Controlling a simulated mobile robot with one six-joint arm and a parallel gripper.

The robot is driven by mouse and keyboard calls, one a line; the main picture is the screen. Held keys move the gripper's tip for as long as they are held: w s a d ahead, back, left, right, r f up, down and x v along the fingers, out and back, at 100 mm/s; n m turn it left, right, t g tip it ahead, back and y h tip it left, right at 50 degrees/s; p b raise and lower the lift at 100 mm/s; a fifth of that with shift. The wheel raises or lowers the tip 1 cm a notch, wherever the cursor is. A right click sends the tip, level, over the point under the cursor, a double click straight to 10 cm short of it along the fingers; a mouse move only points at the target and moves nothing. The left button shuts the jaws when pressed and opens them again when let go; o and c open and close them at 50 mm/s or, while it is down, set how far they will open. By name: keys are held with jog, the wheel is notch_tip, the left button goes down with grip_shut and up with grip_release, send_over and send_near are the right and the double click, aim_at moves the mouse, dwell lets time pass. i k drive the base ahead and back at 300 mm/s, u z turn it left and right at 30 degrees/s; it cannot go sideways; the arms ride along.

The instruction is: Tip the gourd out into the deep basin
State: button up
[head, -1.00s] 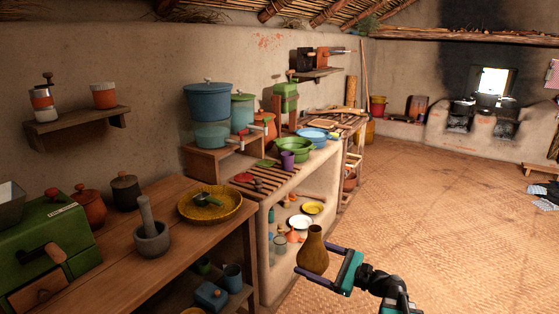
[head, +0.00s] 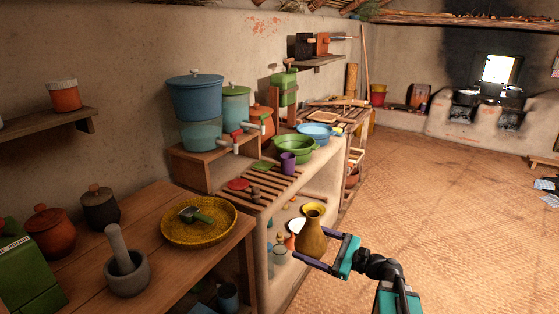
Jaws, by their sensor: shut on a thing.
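My gripper (head: 312,245) is shut on the brown gourd (head: 311,232), a vessel with a narrow neck and flared mouth. The gourd is upright and held in the air in front of the counter's lower shelves. Its contents cannot be seen. Behind and above it on the counter, a green basin with side handles (head: 295,150) stands beside a wider blue basin (head: 316,131). I cannot tell for certain which is the deep basin; the green one looks deeper. The gourd is apart from both.
A purple cup (head: 288,163) stands just in front of the green basin. A slatted rack (head: 262,188) lies nearer on the counter. A wooden table (head: 180,262) with a yellow tray (head: 165,228) and a mortar (head: 127,272) is at left. The floor at right (head: 450,200) is open.

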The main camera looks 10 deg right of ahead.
aim_at(303, 146)
jog(key=z, duration=0.05)
jog(key=i, duration=0.85)
